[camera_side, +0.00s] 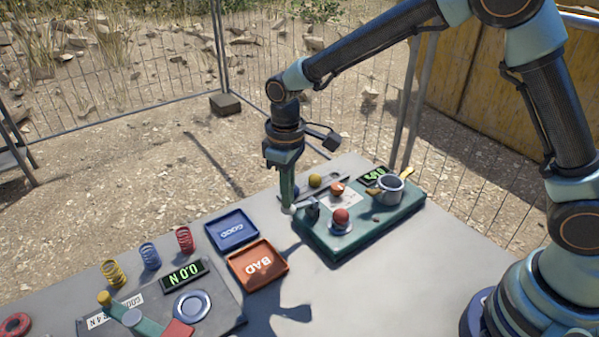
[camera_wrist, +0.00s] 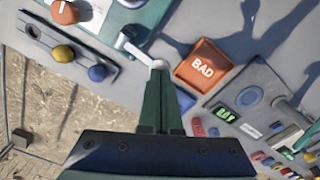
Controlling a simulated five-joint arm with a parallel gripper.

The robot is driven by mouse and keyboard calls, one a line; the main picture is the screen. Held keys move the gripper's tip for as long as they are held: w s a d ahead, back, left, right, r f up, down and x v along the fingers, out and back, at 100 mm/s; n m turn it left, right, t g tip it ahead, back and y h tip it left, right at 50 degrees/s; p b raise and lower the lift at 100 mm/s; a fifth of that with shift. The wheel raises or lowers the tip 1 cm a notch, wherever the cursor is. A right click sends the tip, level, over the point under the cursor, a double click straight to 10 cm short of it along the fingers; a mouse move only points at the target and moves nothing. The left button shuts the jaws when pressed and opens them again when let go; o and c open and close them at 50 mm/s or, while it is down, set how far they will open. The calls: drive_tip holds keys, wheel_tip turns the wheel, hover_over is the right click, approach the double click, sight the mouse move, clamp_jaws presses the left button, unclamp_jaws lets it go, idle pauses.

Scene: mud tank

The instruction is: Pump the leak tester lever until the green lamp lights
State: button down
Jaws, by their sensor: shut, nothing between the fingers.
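The leak tester is a teal-green box (camera_side: 375,232) at the centre right of the side view. Its short lever ends in a pale round knob (camera_side: 288,210) that sticks out past the box's left edge; the lever's metal arm (camera_wrist: 130,44) and the knob (camera_wrist: 158,64) also show in the wrist view. My gripper (camera_side: 288,203) points down, shut and empty, its fingertips at the knob. In the wrist view my fingertips (camera_wrist: 158,72) appear against or just above the knob; I cannot tell if they touch. I cannot make out a lit green lamp.
Table between is bare.

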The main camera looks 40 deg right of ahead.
drive_tip(key=shift+f, duration=1.55)
drive_tip(key=shift+r, duration=1.55)
drive_tip(key=shift+f, duration=1.6)
drive_tip(key=shift+r, duration=1.6)
drive_tip(key=shift+f, duration=0.1)
